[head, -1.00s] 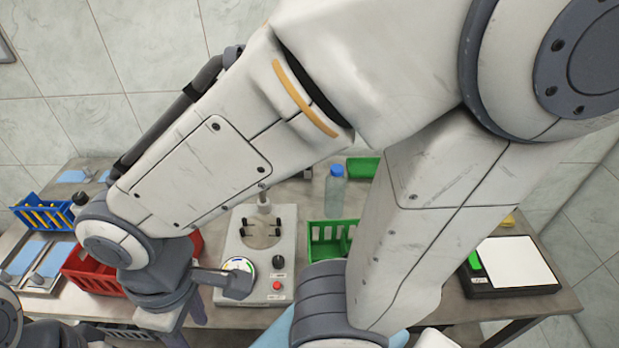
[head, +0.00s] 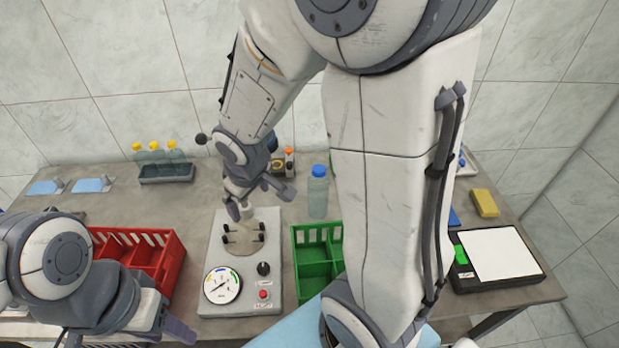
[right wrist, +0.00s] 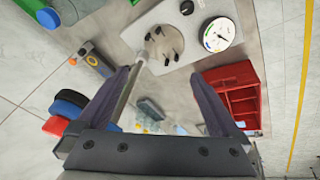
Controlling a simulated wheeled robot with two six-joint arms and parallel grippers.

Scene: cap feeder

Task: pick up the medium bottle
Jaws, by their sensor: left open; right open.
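A clear bottle with a blue cap (head: 318,195) stands upright on the bench behind the green crate. Several yellow-capped bottles (head: 155,156) stand in a dark tray at the back left. A small orange-capped bottle (head: 289,160) stands at the back; I cannot tell for certain which bottle is the medium one. My right gripper (head: 262,202) is open and empty above the back of the grey station, left of the blue-capped bottle. In the right wrist view its open fingers (right wrist: 160,76) frame the tray area. My left gripper (head: 168,325) is open at the lower left.
The grey station (head: 212,310) with a dial stands mid-bench, between a red crate (head: 172,262) and a green crate (head: 315,270). A black scale with a white plate (head: 500,256) and a yellow block (head: 485,203) are at the right. My right arm hides part of the bench.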

